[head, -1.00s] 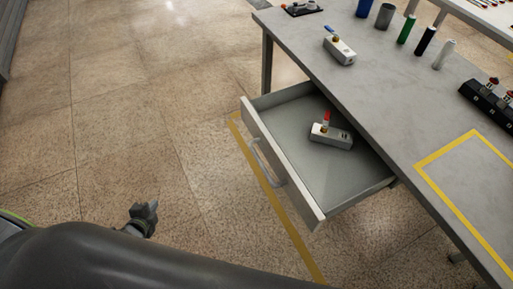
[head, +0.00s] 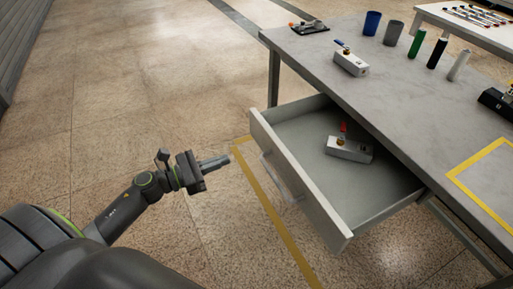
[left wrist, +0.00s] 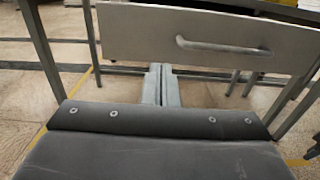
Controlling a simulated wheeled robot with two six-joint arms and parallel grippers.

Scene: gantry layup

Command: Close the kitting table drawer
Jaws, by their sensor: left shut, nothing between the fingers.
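The kitting table drawer (head: 345,222) stands pulled out from under the grey table top, open toward the left. A grey box with a red-handled part (head: 349,149) lies inside it. The drawer's bar handle (head: 279,177) is on its front. My left gripper (head: 226,161) is shut and empty, left of the drawer front and apart from it, pointing toward it. In the left wrist view the shut fingers (left wrist: 161,86) are below the drawer front (left wrist: 130,33) in the picture, left of the handle (left wrist: 222,47). My right gripper is not in view.
The table top (head: 400,110) holds a similar grey box (head: 351,62), several cups and bottles (head: 416,42), and a dark block (head: 497,101). Yellow tape (head: 268,208) marks the floor by the drawer. The floor at left is clear.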

